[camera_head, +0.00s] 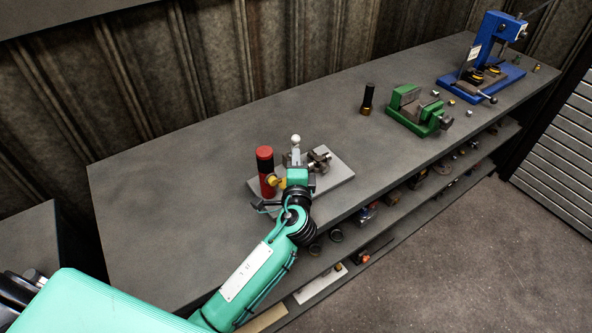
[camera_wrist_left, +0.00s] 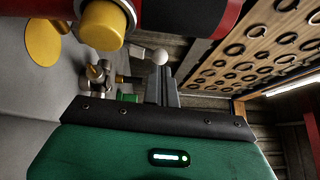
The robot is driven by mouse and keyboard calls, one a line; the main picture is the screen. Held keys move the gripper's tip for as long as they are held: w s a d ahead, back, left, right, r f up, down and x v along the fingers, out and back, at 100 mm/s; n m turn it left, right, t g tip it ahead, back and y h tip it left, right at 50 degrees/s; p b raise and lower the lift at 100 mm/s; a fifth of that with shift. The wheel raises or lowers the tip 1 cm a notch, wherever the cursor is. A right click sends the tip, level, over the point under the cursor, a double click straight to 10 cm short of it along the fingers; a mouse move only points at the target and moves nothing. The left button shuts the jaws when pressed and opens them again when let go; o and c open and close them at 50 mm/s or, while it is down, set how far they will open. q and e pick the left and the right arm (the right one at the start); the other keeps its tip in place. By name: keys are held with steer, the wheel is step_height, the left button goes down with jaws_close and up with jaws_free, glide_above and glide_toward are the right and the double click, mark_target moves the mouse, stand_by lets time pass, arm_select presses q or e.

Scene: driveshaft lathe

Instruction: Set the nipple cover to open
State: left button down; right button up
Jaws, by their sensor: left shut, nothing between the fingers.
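A white ball knob (camera_head: 295,139) stands above the metal joint (camera_head: 317,160) on a light grey plate (camera_head: 341,168). In the left wrist view the knob (camera_wrist_left: 160,57) sits at the end of a short pale rod, just beyond my fingertips. I take it as the nipple cover's handle, but cannot tell the cover's position. My left gripper (camera_head: 296,150) is shut and empty, its fingertips pointing up close to the knob. I cannot tell whether they touch. The joint (camera_wrist_left: 97,76) also shows left of my fingers. My right gripper is not in view.
A red and black cylinder (camera_head: 265,166) with yellow fittings (camera_wrist_left: 103,27) stands close on the left of my gripper. A black cylinder (camera_head: 367,98), a green vise (camera_head: 414,112) and a blue press (camera_head: 493,48) stand to the right. The bench's left part is clear.

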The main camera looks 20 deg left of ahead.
mark_target(293, 139)
arm_select(q)
steer(key=shift+x, duration=1.1)
steer(key=shift+w+a+p, duration=0.1)
steer(key=shift+w+p, duration=0.15)
steer(key=shift+p, duration=0.1)
steer(key=shift+w, duration=0.1)
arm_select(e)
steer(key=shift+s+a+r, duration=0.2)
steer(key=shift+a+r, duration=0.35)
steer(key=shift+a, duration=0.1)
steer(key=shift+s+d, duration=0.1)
arm_select(q)
steer(key=shift+w+a+r+n+g+p, duration=0.25)
steer(key=shift+r+g+p, duration=0.2)
steer(key=shift+p, duration=0.8)
steer(key=shift+a+r+p, duration=0.1)
steer(key=shift+a+p, duration=0.1)
steer(key=shift+p, duration=0.1)
steer(key=shift+w+a, duration=0.3)
steer(key=shift+a, duration=0.05)
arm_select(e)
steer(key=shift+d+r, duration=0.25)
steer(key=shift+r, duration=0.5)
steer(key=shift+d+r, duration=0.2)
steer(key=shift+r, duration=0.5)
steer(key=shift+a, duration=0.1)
